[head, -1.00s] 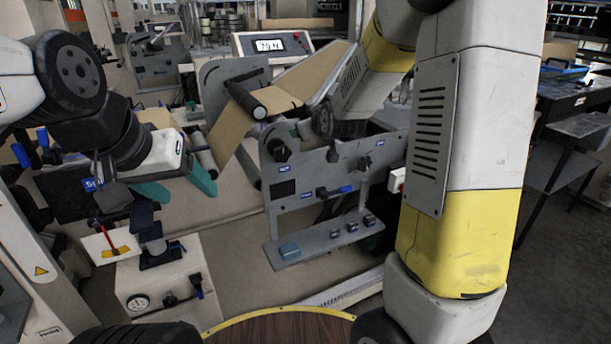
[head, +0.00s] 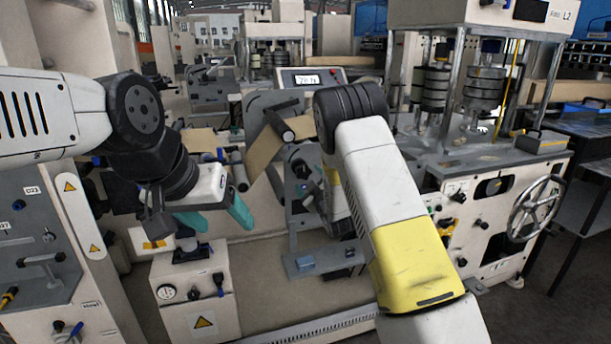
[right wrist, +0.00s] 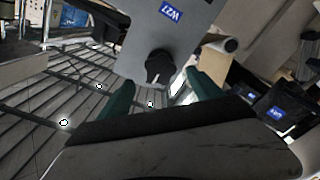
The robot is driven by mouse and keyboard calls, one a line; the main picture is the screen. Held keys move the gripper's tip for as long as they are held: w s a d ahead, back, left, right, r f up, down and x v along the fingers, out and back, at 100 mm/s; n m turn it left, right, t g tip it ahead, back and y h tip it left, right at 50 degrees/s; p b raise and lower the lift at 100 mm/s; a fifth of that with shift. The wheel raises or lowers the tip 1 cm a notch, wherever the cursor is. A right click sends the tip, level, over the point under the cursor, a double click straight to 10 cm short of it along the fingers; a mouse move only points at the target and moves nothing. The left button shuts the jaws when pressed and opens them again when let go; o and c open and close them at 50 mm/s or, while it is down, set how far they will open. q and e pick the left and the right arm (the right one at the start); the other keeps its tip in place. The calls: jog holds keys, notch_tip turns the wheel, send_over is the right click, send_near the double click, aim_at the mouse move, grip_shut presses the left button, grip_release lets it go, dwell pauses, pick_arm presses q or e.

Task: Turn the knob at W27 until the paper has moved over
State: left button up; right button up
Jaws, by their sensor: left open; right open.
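In the right wrist view, a dark knob (right wrist: 158,66) with a pale pointer mark sits on a grey plate below the blue W27 label (right wrist: 171,13). My right gripper (right wrist: 160,88) is open, its teal fingers spread either side of and short of the knob, apart from it. My left gripper (head: 218,215) is open and empty left of the stand.
A display box (head: 312,78) stands behind the stand; its reading is blurred. A press with a handwheel (head: 534,209) stands at the right. A cream box with a gauge (head: 196,297) is below my left gripper. A ledge with small blocks (head: 322,260) juts from the stand.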

aim_at(304, 173)
jog(key=shift+x, duration=3.35)
